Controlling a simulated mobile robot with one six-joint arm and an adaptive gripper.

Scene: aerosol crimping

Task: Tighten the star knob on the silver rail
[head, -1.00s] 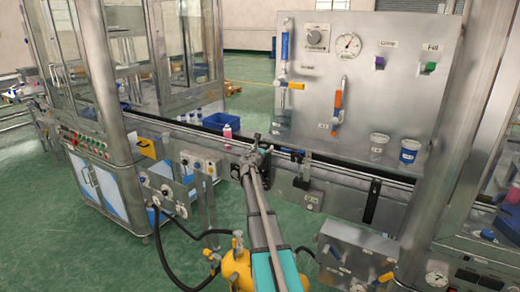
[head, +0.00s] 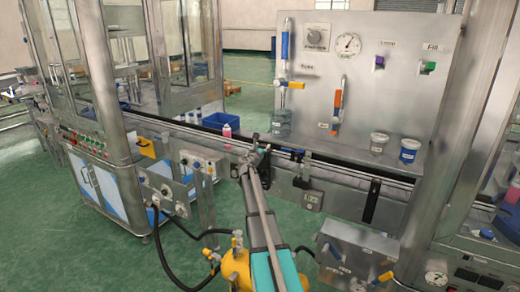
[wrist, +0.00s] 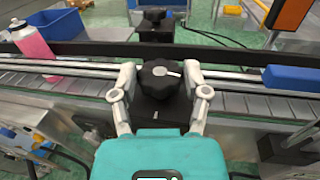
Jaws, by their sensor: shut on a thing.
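In the wrist view the black star knob (wrist: 160,77) has a white mark on its face. It sits in the middle, over the silver rail (wrist: 235,76). My gripper (wrist: 160,88) is shut on the knob, with one pale finger on each side of it. The turquoise gripper body shows below. In the head view my gripper (head: 258,150) is at the conveyor's near rail, and the knob is too small and too covered there to make out.
A pink can (wrist: 33,38) stands on the conveyor to the left of the knob. A blue block (wrist: 290,78) is to the right. A blue bin (wrist: 55,22) lies beyond the rail. In the head view the steel panel (head: 330,90) stands behind, and two tubs (head: 408,150) are to the right.

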